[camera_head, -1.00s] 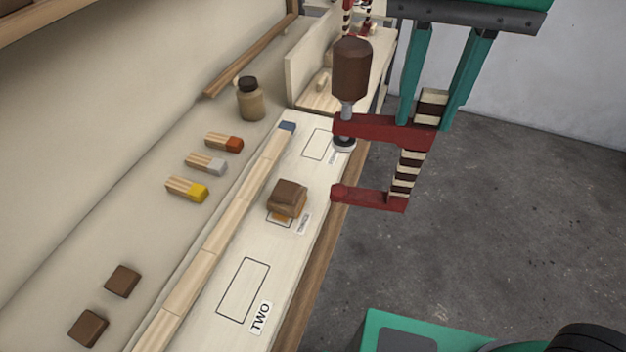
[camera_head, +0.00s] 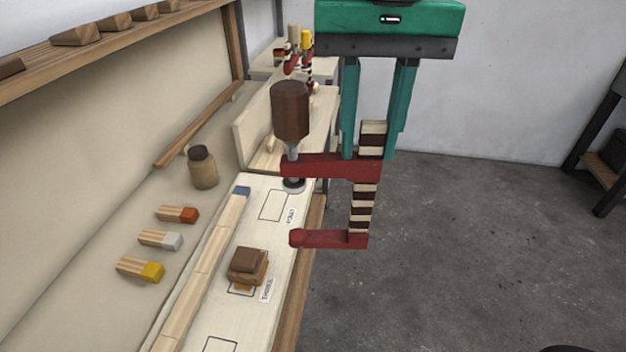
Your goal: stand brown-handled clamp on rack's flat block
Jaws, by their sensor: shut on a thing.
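The brown-handled clamp (camera_head: 330,166) has red jaws, a dark brown handle and a bar striped dark and cream. My gripper (camera_head: 375,140), with teal fingers, is shut on the clamp's bar near the upper red jaw. It holds the clamp upright, handle up, in front of the bench's right edge in the picture. At the far end, other clamps (camera_head: 304,52) with red parts, one yellow-handled, stand at what looks like the rack. The clamp's handle is close below them in the picture. I cannot make out the flat block for certain.
A pale board (camera_head: 215,318) on the bench carries outlined areas and a stacked brown block (camera_head: 247,265). A shelf runs above. Grey floor (camera_head: 450,250) at right is clear.

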